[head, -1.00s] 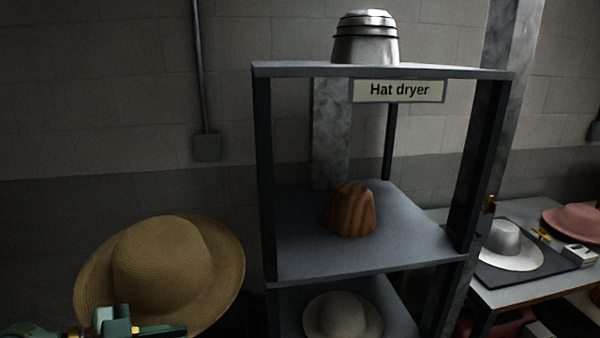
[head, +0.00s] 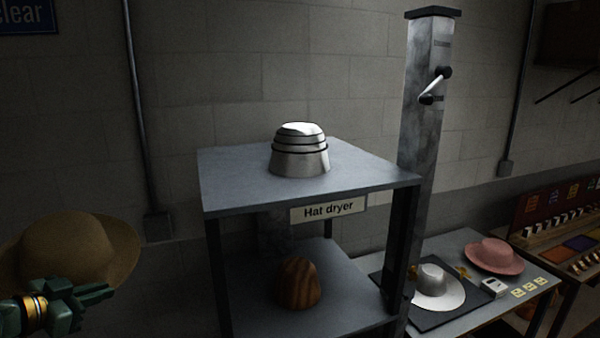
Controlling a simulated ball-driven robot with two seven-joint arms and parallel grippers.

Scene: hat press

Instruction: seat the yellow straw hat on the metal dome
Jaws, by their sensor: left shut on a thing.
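The yellow straw hat (head: 75,245) is at the left edge of the head view, crown up, its left part cut off by the frame. My left gripper (head: 85,292) is in front of it, shut on the hat at its near brim; the fingertips are partly hard to make out. The metal dome (head: 300,152) stands bare on the top shelf of the hat dryer (head: 235,195), to the right of the hat and higher in the picture. My right gripper is out of view.
A brown wooden block (head: 299,283) sits on the shelf below. A metal post (head: 424,130) with a crank rises behind the dryer's right side. A white hat (head: 438,290) and a pink hat (head: 494,255) lie on the table at right. The dryer top around the dome is clear.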

